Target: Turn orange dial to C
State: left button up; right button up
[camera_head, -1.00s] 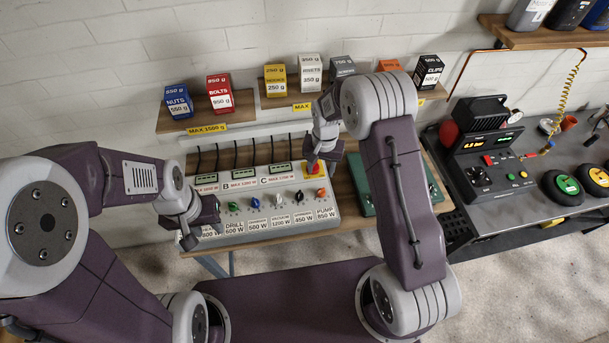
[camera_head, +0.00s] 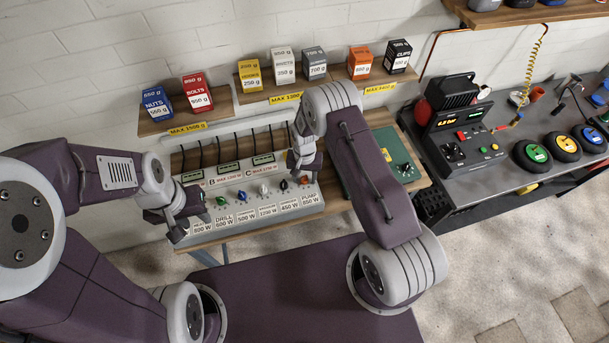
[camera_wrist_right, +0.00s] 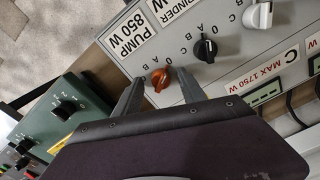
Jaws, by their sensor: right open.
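The orange dial (camera_wrist_right: 161,79) sits on the grey panel above the label "PUMP 850 W"; it also shows at the right end of the dial row in the head view (camera_head: 305,181). Its small letters are partly hidden, and I cannot tell which one it points to. My right gripper (camera_wrist_right: 158,89) is open, with one finger on either side of the orange dial in the right wrist view. I cannot tell whether it touches it. In the head view my right gripper (camera_head: 303,170) is just above the dial. My left gripper (camera_head: 190,222) is at the panel's left end, its opening unclear.
A black dial (camera_wrist_right: 205,49) and a white dial (camera_wrist_right: 258,15) stand close beside the orange one. A green box (camera_wrist_right: 60,112) lies on the bench right of the panel. Shelves with labelled boxes (camera_head: 249,74) are above. A dark workbench (camera_head: 500,150) stands at the right.

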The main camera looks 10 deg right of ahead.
jog(key=shift+c, duration=0.3)
jog(key=shift+w, duration=0.1)
grip_shut()
